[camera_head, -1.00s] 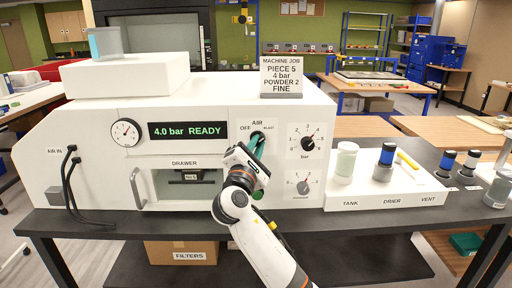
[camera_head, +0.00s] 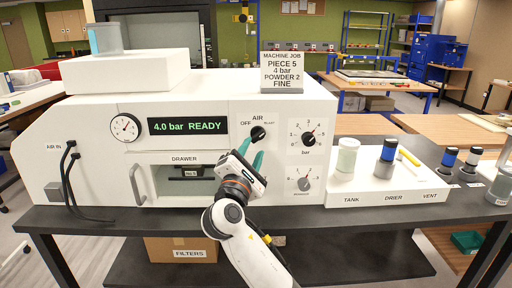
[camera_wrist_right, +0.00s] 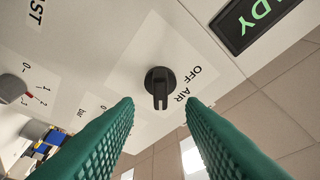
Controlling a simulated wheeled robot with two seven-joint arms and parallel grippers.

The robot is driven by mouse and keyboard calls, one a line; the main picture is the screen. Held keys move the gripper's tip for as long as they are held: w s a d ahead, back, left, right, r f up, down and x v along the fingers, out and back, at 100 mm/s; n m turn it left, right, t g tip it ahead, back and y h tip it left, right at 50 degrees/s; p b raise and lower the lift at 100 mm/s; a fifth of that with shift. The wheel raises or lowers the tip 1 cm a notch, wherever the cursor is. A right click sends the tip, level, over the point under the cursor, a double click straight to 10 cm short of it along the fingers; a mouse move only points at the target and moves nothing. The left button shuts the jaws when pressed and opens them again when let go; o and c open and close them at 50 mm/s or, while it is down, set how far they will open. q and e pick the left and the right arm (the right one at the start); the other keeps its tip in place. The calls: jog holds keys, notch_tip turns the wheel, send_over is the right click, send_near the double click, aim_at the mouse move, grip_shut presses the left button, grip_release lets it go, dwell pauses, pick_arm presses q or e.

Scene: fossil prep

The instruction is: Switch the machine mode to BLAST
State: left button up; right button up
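The black AIR mode knob (camera_head: 258,133) is on the white machine's front panel, below the AIR label. OFF stands at its upper left and a small BLAST label at its upper right. Its handle appears to point up and right, toward BLAST. In the right wrist view the knob (camera_wrist_right: 160,84) is in full sight ahead of the fingers, and BLAST is not readable there. My right gripper (camera_head: 252,154) is open and empty just below the knob, its green fingers (camera_wrist_right: 160,100) apart and clear of it. My left gripper is not in view.
The display (camera_head: 188,127) reads "4.0 bar READY". The bar dial (camera_head: 309,139) and a lower dial (camera_head: 304,184) are right of the knob. The drawer handle (camera_head: 137,185) is at left. A white tray (camera_head: 350,190) with containers stands at right.

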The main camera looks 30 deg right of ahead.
jog(key=b+v, duration=0.1)
jog(key=v, duration=0.6)
jog(key=shift+s+a, duration=0.15)
jog(key=shift+a, duration=0.1)
jog(key=shift+f, duration=0.1)
